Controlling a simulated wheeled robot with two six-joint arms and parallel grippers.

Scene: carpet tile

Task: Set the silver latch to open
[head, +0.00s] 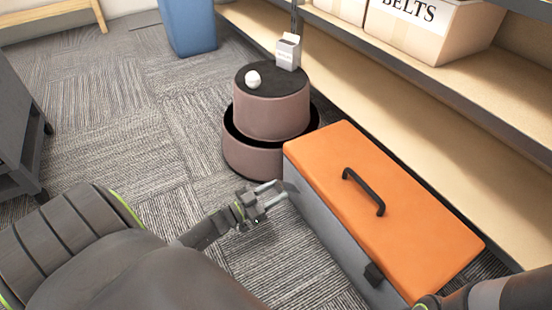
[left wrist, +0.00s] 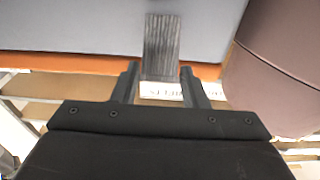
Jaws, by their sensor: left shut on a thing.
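A toolbox with an orange lid (head: 375,205) and grey body (head: 325,225) stands on the carpet, lid down. The silver latch, a ribbed grey plate (left wrist: 162,45), shows in the left wrist view against the grey body. Its end crosses the orange lid edge (left wrist: 75,62) and lies between my left fingertips. My left gripper (head: 276,191) is at the long side of the box, near its far end, shut on the latch; its fingers also show in the left wrist view (left wrist: 162,82). A second, dark latch (head: 373,274) is on the same side, nearer me. My right gripper's jaws are out of view.
A black handle (head: 364,191) stands on the lid. A round brown stool (head: 270,110) beyond the box bears a white ball (head: 253,79) and a small carton (head: 288,52). Shelving (head: 430,110) runs along the right. A blue bin (head: 190,25) stands behind.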

